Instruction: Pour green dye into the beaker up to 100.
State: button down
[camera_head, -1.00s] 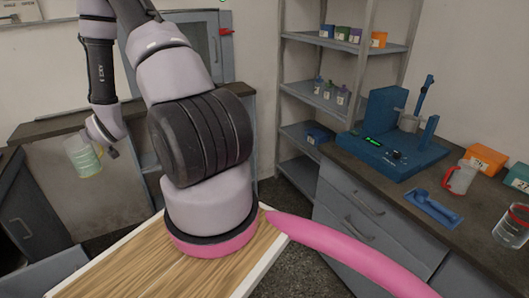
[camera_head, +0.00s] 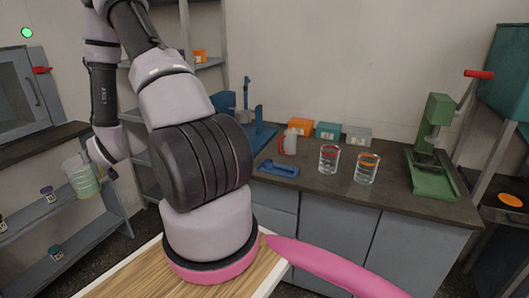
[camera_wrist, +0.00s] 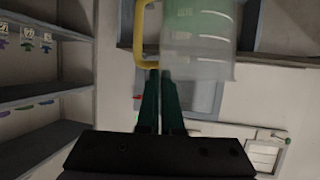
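My gripper (camera_head: 108,165) is at the left of the head view, beside a clear jug (camera_head: 82,182) with green liquid in it. The wrist view shows the green-filled jug (camera_wrist: 200,45) with a yellow handle (camera_wrist: 145,40). My two dark fingers (camera_wrist: 161,75) are close together at the handle, and the jug is held up in the air, roughly upright. Two glass beakers stand on the right counter: one with a red rim (camera_head: 328,160) and one with an orange rim (camera_head: 367,170). Their scale marks are too small to read.
The counter (camera_head: 400,203) also bears a red-handled jug (camera_head: 289,143), a blue scoop (camera_head: 278,169), orange (camera_head: 301,126), teal (camera_head: 328,131) and grey boxes (camera_head: 358,135), a blue machine (camera_head: 258,133) and a green press (camera_head: 432,165). Shelves with small jars (camera_head: 48,194) are at the left.

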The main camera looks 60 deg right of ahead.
aim_at(367, 164)
jog(key=k+z, duration=0.25)
jog(key=z, duration=0.25)
jog(key=k+z, duration=0.2)
jog(key=z, duration=0.3)
jog(key=k+l+z, duration=0.15)
jog(key=z, duration=0.3)
jog(key=k+l+z, duration=0.2)
jog(key=z, duration=0.3)
jog(key=i+z, duration=0.15)
jog(key=z, duration=0.2)
jog(key=i+j+z, duration=0.3)
jog(key=j, duration=1)
jog(key=i+j, duration=0.15)
jog(key=j, duration=0.5)
jog(key=k, duration=0.35)
jog(key=j+z, duration=0.05)
